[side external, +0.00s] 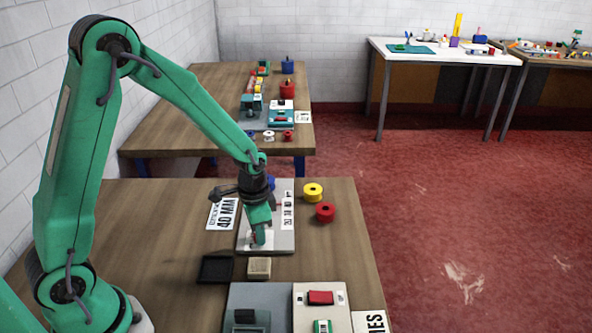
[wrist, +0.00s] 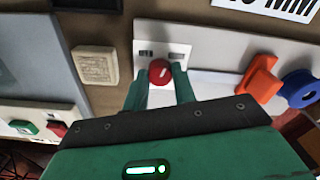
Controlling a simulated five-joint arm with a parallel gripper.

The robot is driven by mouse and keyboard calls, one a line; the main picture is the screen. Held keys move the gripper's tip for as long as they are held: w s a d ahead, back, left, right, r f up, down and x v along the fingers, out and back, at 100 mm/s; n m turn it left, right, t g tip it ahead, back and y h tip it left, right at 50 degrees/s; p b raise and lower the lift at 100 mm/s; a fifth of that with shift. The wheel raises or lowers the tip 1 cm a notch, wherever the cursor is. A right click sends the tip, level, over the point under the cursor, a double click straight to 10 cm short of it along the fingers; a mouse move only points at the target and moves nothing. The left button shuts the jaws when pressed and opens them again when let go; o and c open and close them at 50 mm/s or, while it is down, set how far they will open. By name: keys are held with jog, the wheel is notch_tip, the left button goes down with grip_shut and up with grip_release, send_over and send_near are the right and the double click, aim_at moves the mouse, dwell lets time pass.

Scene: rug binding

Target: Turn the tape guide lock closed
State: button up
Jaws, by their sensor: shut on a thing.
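The tape guide lock looks to be the round red knob (wrist: 160,71) with a white line on its face, in the wrist view. It sits on a white plate (wrist: 178,48) with two small dark markings. My gripper (wrist: 160,84) has one green finger on each side of the knob and is shut on it. In the side view my gripper (side external: 258,238) points down at the grey board (side external: 284,240) on the near table, and it mostly hides the knob there.
An orange block (wrist: 258,78) and a blue roll (wrist: 299,88) are right of the knob in the wrist view. A beige block (side external: 259,267) and a black tray (side external: 215,268) lie nearby. Yellow (side external: 313,191) and red (side external: 325,212) rolls stand on the table's right side.

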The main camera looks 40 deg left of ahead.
jog(key=m, duration=0.5)
jog(key=shift+d+r+m, duration=0.1)
jog(key=shift+m, duration=0.3)
jog(key=o, duration=1)
jog(key=shift+r, duration=0.1)
jog(key=shift+s+r, duration=0.15)
jog(key=shift+r, duration=3.6)
